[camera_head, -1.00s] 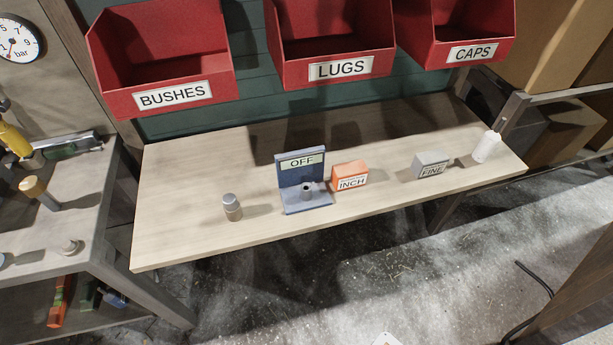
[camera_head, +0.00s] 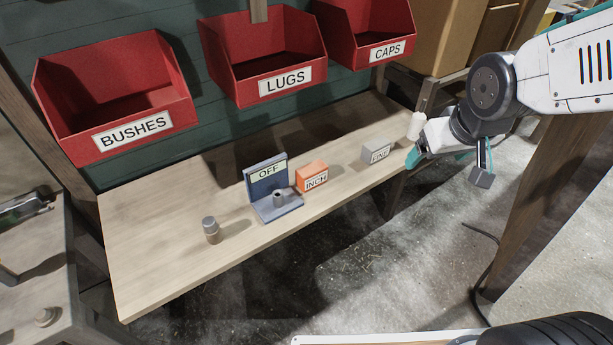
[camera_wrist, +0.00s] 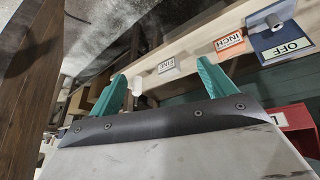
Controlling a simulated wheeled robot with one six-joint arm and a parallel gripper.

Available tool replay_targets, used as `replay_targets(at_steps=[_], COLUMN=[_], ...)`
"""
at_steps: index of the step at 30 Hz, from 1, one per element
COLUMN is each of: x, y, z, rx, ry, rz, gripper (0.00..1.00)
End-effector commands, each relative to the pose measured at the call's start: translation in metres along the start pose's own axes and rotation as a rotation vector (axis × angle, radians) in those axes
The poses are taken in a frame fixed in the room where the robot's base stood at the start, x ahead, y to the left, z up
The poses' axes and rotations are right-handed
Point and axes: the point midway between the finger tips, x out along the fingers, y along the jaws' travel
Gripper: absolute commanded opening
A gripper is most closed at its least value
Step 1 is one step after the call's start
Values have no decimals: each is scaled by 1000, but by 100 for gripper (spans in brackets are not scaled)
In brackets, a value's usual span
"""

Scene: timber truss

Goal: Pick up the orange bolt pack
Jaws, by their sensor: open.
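The orange bolt pack (camera_head: 311,174) is a small box with a white label reading INCH. It sits on the wooden shelf, just right of the blue OFF stand. It also shows in the wrist view (camera_wrist: 230,42), upside down, beyond my fingers. My gripper (camera_head: 447,163) is at the right end of the shelf, in front of the white cylinder and apart from the orange pack. In the wrist view my gripper's two teal fingers (camera_wrist: 168,82) are spread, with nothing seen between them that they hold.
A grey FINE pack (camera_head: 377,151) and a white cylinder (camera_head: 416,124) stand right of the orange pack. The blue OFF stand (camera_head: 266,178) and a grey cylinder (camera_head: 211,230) stand left. Red bins (camera_head: 265,55) hang above. A timber post (camera_head: 545,185) rises at the right.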

Motion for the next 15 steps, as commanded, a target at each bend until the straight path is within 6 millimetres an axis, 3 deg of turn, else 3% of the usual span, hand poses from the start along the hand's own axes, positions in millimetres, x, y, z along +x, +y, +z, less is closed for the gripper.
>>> replay_targets(at_steps=[1, 7, 11, 15], x=[24, 103, 147, 185], y=[-7, -44, -78, -116], z=[-11, -51, -63, -62], rx=[-30, -139, -200, -246], ry=[32, 236, 369, 507], rz=[-8, -63, -128, -212], gripper=[83, 83, 83, 83])
